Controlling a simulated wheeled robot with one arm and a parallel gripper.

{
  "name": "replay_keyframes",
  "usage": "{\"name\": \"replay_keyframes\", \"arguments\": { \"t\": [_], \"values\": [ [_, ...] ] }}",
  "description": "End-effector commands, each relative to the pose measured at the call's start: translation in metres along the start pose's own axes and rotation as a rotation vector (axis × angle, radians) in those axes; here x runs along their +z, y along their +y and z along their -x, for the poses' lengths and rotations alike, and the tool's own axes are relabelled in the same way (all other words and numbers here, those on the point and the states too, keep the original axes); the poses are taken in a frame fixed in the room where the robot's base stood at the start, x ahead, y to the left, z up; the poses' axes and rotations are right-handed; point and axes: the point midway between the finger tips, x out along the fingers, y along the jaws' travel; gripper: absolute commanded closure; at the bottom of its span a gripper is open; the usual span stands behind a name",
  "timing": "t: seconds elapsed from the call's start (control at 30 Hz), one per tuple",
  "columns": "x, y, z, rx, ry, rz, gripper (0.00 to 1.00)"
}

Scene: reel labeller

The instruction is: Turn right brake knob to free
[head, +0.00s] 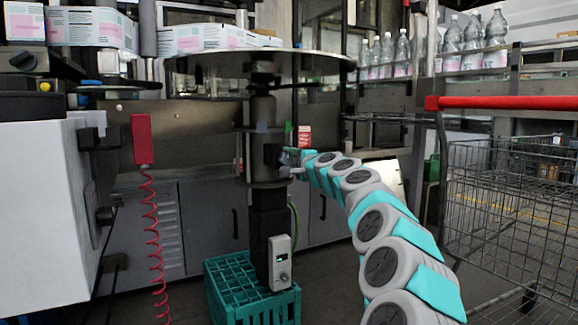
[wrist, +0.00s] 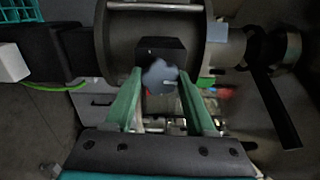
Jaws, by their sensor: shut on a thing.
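The brake knob (wrist: 158,76) is a grey-blue lobed knob on the face of a black block (wrist: 172,48) in the wrist view. My gripper (wrist: 160,80) has its two green fingers on either side of the knob, shut on it. A small red mark shows just below the knob, partly hidden. In the head view my gripper (head: 291,160) reaches the dark block (head: 273,156) on the column under the round reel disc (head: 260,62). The knob is too small and covered to make out there, and I cannot tell which setting it points to.
A red handset (head: 141,139) with a coiled cord hangs at left. A wire trolley (head: 505,205) with a red handle (head: 500,102) stands at right. Bottles (head: 473,45) line the back shelf.

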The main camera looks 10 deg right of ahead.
Motion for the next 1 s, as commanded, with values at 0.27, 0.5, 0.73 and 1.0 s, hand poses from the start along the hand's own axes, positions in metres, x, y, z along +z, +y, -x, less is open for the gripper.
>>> {"name": "replay_keyframes", "arguments": {
  "t": [0.27,0.5,0.73,1.0],
  "values": [
    [0.0005,0.0011,-0.0003,0.001,-0.001,0.063,1.0],
    [0.0006,0.0008,-0.0004,0.002,-0.002,0.072,1.0],
    [0.0008,0.001,-0.0005,0.002,-0.002,0.072,0.41],
    [0.0004,0.0006,-0.0003,0.001,-0.001,0.071,0.15]
  ]
}}
